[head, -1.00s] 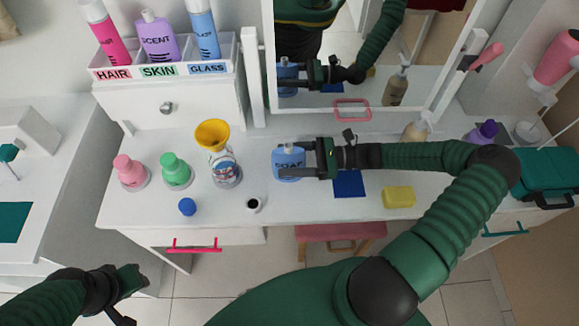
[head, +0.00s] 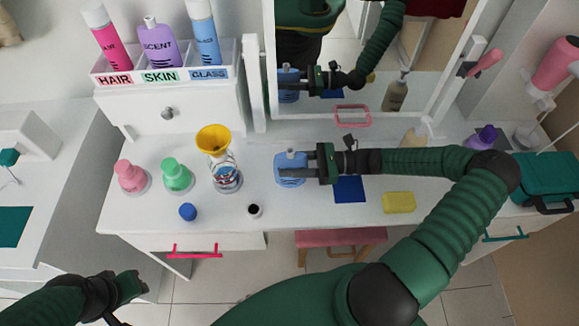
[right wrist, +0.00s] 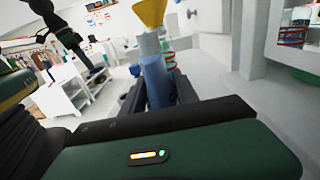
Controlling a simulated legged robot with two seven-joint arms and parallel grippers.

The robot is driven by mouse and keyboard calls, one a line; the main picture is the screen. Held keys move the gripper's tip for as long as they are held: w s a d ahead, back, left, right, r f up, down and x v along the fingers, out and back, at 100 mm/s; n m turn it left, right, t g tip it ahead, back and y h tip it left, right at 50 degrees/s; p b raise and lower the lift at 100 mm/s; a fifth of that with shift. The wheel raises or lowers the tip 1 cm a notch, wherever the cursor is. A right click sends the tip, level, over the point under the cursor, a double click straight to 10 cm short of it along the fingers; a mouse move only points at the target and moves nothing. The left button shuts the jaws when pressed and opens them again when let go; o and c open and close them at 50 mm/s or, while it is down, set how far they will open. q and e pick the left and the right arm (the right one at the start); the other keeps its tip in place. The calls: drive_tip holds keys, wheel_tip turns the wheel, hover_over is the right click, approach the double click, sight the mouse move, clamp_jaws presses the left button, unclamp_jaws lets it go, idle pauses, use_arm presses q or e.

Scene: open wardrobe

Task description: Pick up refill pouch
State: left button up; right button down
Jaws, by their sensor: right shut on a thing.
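The refill pouch (head: 290,168) is a blue soap pouch with a small spout on top, upright at the middle of the white counter. My right gripper (head: 308,166) reaches it from the right and is shut on it; the fingers cover part of its label. I cannot tell whether its base touches the counter. In the right wrist view the blue pouch (right wrist: 157,82) shows between the fingers. My left gripper (head: 132,286) is at the lower left, away from the counter, with its jaws unclear.
A bottle with a yellow funnel (head: 213,140) stands left of the pouch. Pink (head: 130,176) and green (head: 176,176) bottles, a blue cap (head: 188,212) and a small dark-topped item (head: 254,211) are nearby. A blue cloth (head: 349,189) and yellow sponge (head: 398,202) lie right. A mirror stands behind.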

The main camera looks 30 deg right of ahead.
sight(278, 159)
drive_tip(key=shift+r, duration=0.35)
drive_tip(key=r, duration=0.2)
drive_tip(key=r+p, duration=0.1)
drive_tip(key=shift+s+a, duration=0.2)
drive_tip(key=shift+a, duration=0.05)
drive_tip(key=s+a+r+p, duration=0.1)
drive_tip(key=s+a, duration=0.9)
drive_tip(key=a, duration=0.1)
drive_tip(key=shift+s+p, duration=0.25)
drive_tip(key=shift+p, duration=0.15)
